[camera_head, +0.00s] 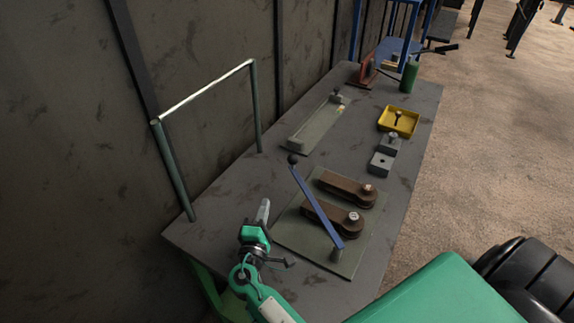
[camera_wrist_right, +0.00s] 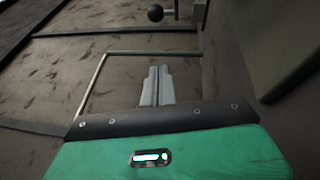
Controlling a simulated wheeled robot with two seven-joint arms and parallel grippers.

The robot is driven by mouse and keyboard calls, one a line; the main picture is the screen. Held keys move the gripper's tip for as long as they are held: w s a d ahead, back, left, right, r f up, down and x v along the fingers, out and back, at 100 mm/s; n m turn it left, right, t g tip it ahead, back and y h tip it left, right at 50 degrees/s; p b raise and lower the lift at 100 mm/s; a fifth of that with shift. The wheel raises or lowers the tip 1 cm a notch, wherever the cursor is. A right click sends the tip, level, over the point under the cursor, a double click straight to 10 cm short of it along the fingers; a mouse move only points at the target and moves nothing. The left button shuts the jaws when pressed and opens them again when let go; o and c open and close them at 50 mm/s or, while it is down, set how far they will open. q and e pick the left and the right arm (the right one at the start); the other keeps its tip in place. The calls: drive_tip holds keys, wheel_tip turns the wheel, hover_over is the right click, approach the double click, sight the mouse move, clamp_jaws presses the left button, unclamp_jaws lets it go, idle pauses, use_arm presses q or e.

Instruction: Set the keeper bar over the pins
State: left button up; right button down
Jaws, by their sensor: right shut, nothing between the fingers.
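The blue keeper bar (camera_head: 318,208) with a black ball knob (camera_head: 293,159) at its far end runs from a short post (camera_head: 337,254) at the near edge of a green-grey plate (camera_head: 291,231). Two brown arms lie on the plate, with silver pins (camera_head: 368,188) (camera_head: 353,216) at their right ends. The bar lies left of both pins in the head view, not over them. My right gripper (camera_head: 264,209) is shut and empty, left of the bar and apart from it. In the right wrist view its fingers (camera_wrist_right: 157,85) are together, with the knob (camera_wrist_right: 155,13) beyond them. My left gripper is not in view.
A metal frame (camera_head: 206,91) stands at the table's left edge by the wall. Farther back are a long grey fixture (camera_head: 316,124), grey blocks (camera_head: 382,162), a yellow tray (camera_head: 398,121) and a green cylinder (camera_head: 409,74). The table (camera_head: 231,193) is bare between frame and plate.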

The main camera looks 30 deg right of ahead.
drive_tip(key=s+d+p+x, duration=0.1)
drive_tip(key=d+p+x, duration=0.1)
drive_tip(key=p+x, duration=0.5)
drive_tip(key=x, duration=0.5)
drive_tip(key=shift+d+r, duration=0.15)
drive_tip(key=shift+d, duration=0.2)
drive_tip(key=d+m+g+h+b, duration=0.4)
drive_tip(key=d+g+h+b, duration=0.1)
drive_tip(key=d+g+b, duration=0.1)
drive_tip(key=shift+s+d+m, duration=0.35)
drive_tip(key=shift+d+m, duration=0.05)
drive_tip(key=shift+d, duration=0.15)
